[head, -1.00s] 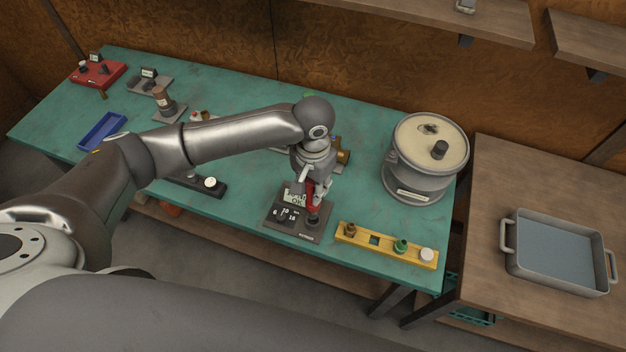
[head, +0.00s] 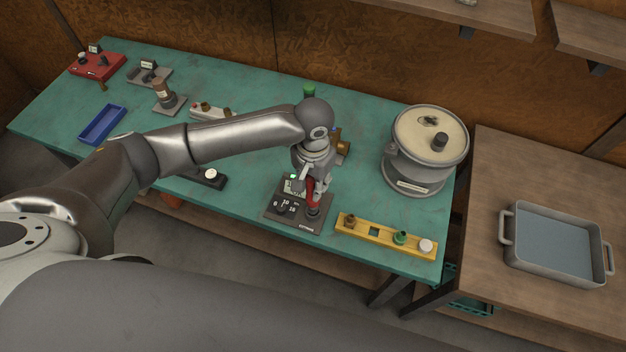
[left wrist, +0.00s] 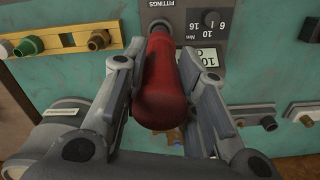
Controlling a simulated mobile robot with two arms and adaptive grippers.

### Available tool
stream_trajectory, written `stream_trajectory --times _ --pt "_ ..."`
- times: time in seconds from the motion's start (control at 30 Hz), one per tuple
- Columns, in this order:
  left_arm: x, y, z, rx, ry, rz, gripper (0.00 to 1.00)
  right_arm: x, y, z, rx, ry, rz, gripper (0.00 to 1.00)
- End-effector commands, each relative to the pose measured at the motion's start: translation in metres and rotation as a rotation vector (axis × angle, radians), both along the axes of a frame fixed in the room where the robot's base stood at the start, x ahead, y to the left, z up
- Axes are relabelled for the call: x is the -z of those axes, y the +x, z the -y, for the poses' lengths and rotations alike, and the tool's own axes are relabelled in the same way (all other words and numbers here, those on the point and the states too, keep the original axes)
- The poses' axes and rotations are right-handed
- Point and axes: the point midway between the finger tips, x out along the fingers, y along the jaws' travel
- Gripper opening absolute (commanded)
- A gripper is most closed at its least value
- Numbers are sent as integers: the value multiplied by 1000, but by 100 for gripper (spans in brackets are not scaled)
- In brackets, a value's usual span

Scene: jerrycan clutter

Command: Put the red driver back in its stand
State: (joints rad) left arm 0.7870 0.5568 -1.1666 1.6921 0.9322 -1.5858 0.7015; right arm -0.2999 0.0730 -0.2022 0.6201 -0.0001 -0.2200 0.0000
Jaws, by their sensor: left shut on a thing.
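My left gripper (head: 316,188) is shut on the red driver (head: 311,192). In the left wrist view the driver (left wrist: 158,85) lies between the two fingers, its thick rounded end toward the camera. Its far end is over a dark round socket on the grey tester (head: 283,217), which has a dial, a display and the word FITTINGS (left wrist: 203,40). I cannot tell whether the driver is seated in the socket. I cannot tell for sure which thing is the driver's stand. My right gripper is not in view.
A yellow rail (head: 361,234) with fittings and a square opening lies right of the tester. A grey pot (head: 415,175) stands behind it. A blue tray (head: 102,125) and several small devices are at the left. A metal pan (head: 553,245) is on the side table.

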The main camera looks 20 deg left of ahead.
Motion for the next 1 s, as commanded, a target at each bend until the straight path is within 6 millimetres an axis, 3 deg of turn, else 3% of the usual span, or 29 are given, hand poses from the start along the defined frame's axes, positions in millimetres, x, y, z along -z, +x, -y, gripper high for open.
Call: stream_trajectory --times 0.53,1.0 --pt "0 1 0 0 -1 2 0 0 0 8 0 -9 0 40" --pt "17 1 0 0 -1 2 0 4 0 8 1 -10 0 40"
